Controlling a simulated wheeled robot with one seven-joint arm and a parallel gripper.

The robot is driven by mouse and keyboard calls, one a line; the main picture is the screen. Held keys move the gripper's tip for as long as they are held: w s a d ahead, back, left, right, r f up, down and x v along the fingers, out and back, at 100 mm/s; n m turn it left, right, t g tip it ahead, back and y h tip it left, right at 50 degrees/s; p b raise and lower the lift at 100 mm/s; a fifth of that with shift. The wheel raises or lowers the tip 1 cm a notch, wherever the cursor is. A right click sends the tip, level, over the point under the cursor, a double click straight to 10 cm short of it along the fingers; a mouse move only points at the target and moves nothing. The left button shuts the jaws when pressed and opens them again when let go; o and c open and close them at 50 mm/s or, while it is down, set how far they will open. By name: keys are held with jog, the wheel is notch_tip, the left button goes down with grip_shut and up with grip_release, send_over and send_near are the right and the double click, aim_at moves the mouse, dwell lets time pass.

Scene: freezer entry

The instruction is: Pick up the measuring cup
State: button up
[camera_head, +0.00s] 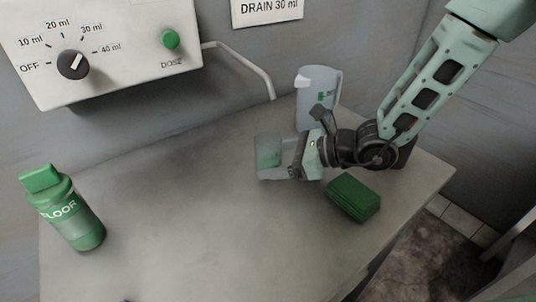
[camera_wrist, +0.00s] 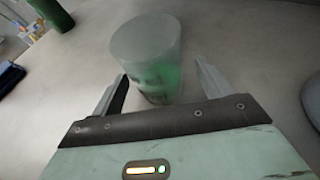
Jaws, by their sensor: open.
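The measuring cup, a translucent cup (camera_head: 266,155) with green showing in its lower part, stands upright on the counter. In the wrist view the cup (camera_wrist: 145,45) sits between the two fingers of my gripper (camera_wrist: 160,75), with dark marks low on its side. My gripper (camera_head: 287,160) comes in from the right, low over the counter, and its jaws are open. A finger lies on each side of the cup. I cannot tell whether either finger touches it.
A pale jug (camera_head: 312,98) stands behind my gripper. A green sponge-like block (camera_head: 353,198) lies in front of it. A green-capped bottle (camera_head: 75,215) stands far left. A dosing panel (camera_head: 125,45) and bent pipe (camera_head: 245,63) are on the wall. The counter's (camera_head: 190,210) middle is clear.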

jog(key=shift+w+a+f, duration=0.15)
jog(key=shift+a+f, duration=0.1)
jog(key=shift+a, duration=0.3)
jog(key=c, duration=1.1)
jog(key=shift+r, duration=0.1)
